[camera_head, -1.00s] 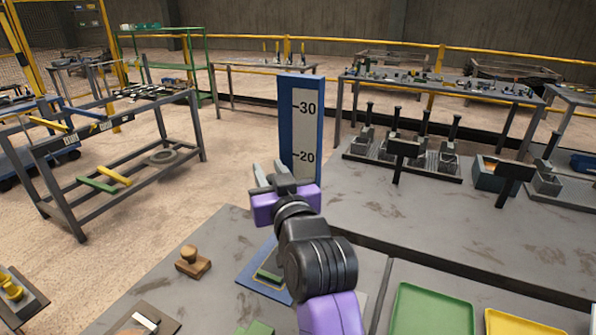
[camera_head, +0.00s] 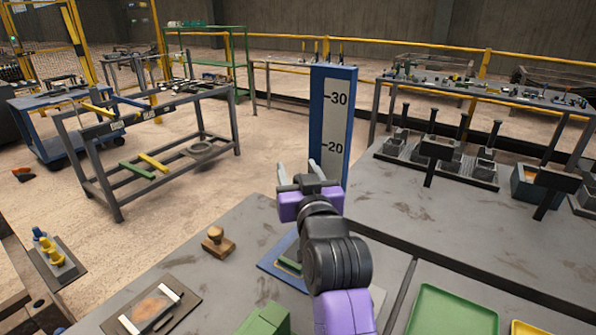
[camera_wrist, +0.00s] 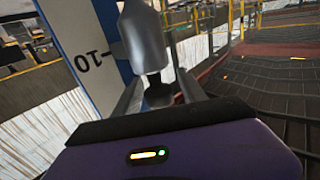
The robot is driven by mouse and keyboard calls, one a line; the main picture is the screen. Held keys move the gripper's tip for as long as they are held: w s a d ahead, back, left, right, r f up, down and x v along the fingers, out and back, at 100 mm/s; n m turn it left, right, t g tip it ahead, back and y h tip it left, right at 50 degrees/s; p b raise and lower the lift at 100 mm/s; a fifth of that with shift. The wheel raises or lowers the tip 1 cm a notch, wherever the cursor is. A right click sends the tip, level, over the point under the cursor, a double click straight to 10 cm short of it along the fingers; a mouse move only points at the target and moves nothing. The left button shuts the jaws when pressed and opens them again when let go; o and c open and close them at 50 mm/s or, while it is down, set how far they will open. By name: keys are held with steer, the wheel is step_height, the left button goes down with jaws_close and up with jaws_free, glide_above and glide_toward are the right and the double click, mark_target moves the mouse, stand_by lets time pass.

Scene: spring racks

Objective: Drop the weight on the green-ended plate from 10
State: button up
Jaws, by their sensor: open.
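My gripper (camera_head: 298,170) is raised in front of the height scale (camera_head: 334,122), a blue board with a white strip marked 20 and 30. Its fingers are apart. In the wrist view the scale (camera_wrist: 86,62) shows a 10 mark close to the fingers. A smooth grey tapered shape (camera_wrist: 143,38) stands before the wrist camera; I cannot tell whether it is a finger or the weight. Below my gripper, a blue-edged base (camera_head: 267,264) holds a piece with green (camera_head: 290,265), partly hidden by my arm; I cannot tell whether it is the green-ended plate.
A wooden stamp-like block (camera_head: 217,243) and a dark plate with a rusty middle (camera_head: 152,305) lie on the bench left of the base. A green block (camera_head: 265,320) and a green tray (camera_head: 455,312) are nearer. Several weights with upright handles (camera_head: 435,150) stand at right.

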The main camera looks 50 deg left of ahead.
steer(key=shift+d, duration=0.1)
steer(key=p+v, duration=0.3)
steer(key=v, duration=0.4)
steer(key=shift+s+d, duration=0.25)
steer(key=shift+r, duration=0.1)
